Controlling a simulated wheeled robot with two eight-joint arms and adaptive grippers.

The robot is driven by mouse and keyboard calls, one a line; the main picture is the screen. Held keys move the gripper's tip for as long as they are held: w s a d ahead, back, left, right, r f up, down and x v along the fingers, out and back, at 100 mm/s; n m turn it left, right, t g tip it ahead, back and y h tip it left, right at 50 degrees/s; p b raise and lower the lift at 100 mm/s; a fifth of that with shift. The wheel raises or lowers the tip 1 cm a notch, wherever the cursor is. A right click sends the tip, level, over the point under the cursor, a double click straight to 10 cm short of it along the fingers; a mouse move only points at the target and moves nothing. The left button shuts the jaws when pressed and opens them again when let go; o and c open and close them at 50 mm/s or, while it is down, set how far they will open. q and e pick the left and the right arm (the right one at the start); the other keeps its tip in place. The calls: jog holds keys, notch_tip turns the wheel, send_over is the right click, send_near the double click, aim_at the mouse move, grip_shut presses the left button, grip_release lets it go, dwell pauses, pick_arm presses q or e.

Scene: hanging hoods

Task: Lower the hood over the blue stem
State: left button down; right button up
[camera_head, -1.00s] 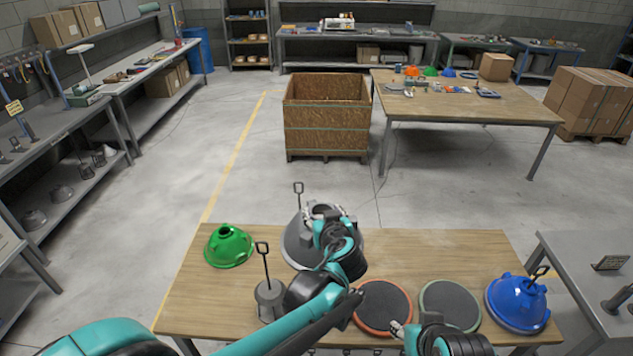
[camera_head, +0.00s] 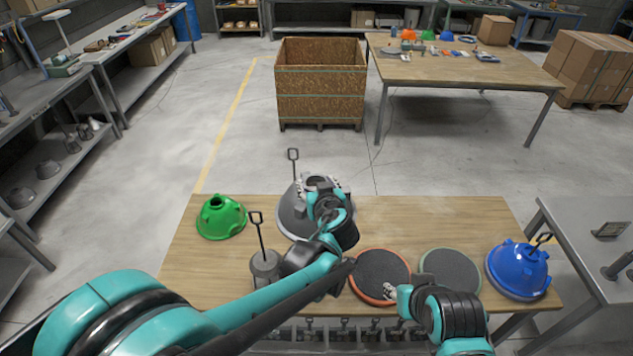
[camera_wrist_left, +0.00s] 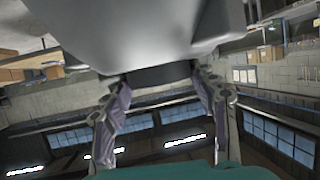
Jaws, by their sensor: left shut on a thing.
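A grey hood (camera_head: 290,218) is at the back middle of the wooden table (camera_head: 420,225). My left gripper (camera_head: 322,186) is at its top, shut on its neck. In the left wrist view the two fingers (camera_wrist_left: 165,105) stand either side of the dark neck below the large grey hood (camera_wrist_left: 140,35). A handled rod (camera_head: 293,160) rises by the hood; its lower part is hidden. I cannot tell whether the hood touches the table. No bare blue stem shows. A blue hood (camera_head: 517,270) with a handle beside its top sits at the right. My right gripper (camera_head: 389,291) is low over an orange-rimmed pad.
A green hood (camera_head: 220,217) sits at the left, and a grey handled stem (camera_head: 265,264) stands near the front. The orange-rimmed pad (camera_head: 378,268) and a green-rimmed pad (camera_head: 452,270) are empty. A wooden crate (camera_head: 320,85) stands beyond the table.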

pick_arm(q)
jog(key=f+b, duration=0.7)
jog(key=f, duration=0.3)
jog(key=f+b, duration=0.8)
jog(key=f, duration=0.2)
jog(key=d+f+b, duration=0.1)
jog(key=f+b, duration=0.6)
jog(key=f, duration=0.3)
jog(key=shift+a+f+b, duration=0.25)
jog(key=shift+f+b, duration=0.45)
jog(key=shift+b, duration=0.1)
jog(key=shift+a+f+b, duration=0.25)
jog(key=shift+f+b, duration=0.4)
jog(key=shift+b, duration=0.1)
jog(key=shift+f+b, duration=0.45)
jog(key=shift+b, duration=0.15)
jog(key=shift+c, duration=2.1)
grip_release()
jog(key=shift+s, duration=0.1)
